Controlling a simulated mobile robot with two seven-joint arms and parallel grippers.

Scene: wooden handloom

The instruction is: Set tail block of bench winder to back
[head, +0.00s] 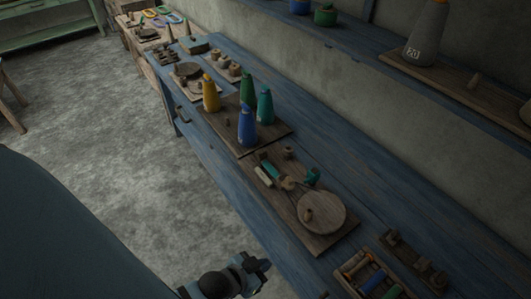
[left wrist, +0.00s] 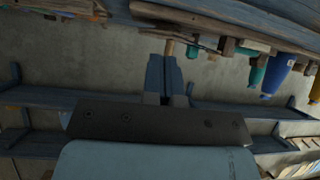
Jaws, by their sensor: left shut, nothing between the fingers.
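The bench winder is a wooden board (head: 318,243) on the blue bench, with a round wooden wheel (head: 330,207) and a small knob (head: 308,215) at its near end. Small wooden and teal parts stand beyond the wheel, including a teal piece (head: 313,176) and a small wooden block (head: 288,152). I cannot tell for sure which part is the tail block. My left gripper (head: 258,264) is shut and empty, off the bench's front edge and apart from the winder. Its closed fingers (left wrist: 167,60) also show in the left wrist view. My right gripper is not in view.
A board with yellow, blue, green and teal cones (head: 247,124) stands beyond the winder. A wooden tray of coloured bobbins (head: 368,278) sits at the near end. A wall shelf (head: 440,82) runs behind. Bare bench (head: 390,205) lies between winder and wall.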

